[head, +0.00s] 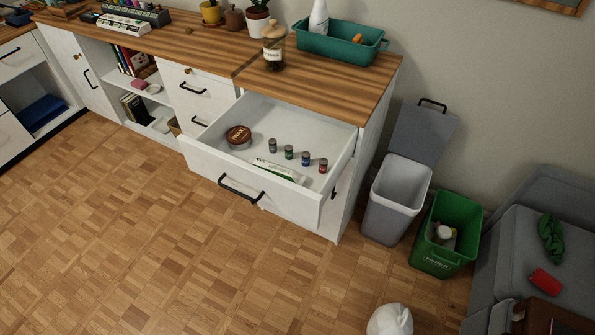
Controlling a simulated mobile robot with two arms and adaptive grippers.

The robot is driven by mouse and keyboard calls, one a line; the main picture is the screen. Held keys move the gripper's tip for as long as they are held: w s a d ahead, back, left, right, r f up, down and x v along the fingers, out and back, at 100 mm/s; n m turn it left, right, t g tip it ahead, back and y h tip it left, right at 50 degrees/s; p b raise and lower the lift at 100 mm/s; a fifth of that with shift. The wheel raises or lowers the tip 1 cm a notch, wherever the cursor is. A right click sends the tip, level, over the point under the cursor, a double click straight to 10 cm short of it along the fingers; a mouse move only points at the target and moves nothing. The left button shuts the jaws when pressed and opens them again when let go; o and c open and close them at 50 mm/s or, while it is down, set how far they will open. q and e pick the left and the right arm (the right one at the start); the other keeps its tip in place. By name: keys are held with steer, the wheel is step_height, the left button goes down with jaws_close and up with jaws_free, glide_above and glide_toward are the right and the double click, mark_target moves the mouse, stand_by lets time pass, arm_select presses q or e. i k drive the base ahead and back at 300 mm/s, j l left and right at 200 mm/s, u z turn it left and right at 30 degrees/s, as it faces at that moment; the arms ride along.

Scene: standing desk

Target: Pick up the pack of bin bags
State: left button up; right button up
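I cannot make out a pack of bin bags for certain. The open white drawer (215,161) holds a round brown tin (238,137), several small capped bottles (289,152) and a flat white item with green print (278,171); what that item is cannot be told. A small red item (545,281) lies on the grey sofa, too small to identify. A white tied bag-like thing (390,321) is on the floor at the bottom edge, partly cut off. Neither of my grippers is in view.
A grey bin (396,205) with its lid up and a green bin (443,258) with rubbish inside stand right of the cabinet. The grey sofa (525,235) with a green cloth (551,238) is at right. The parquet floor (150,260) is clear at left.

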mark_target(274, 172)
steer(key=i+j+z, duration=0.15)
steer(key=z, duration=0.25)
steer(key=j+z, duration=0.4)
steer(key=i+j+z, duration=0.15)
steer(key=j+z, duration=0.45)
steer(key=z, duration=0.2)
steer(key=j+z, duration=0.1)
steer(key=j, duration=0.35)
steer(key=k+j+z, duration=0.15)
steer(key=j, duration=0.35)
steer(key=j+z, duration=0.1)
steer(key=j, duration=0.35)
steer(key=k+j+z, duration=0.1)
steer(key=j, duration=0.35)
steer(key=k+j+z, duration=0.1)
steer(key=j, duration=0.35)
steer(key=k+j+z, duration=0.15)
steer(key=j, duration=0.3)
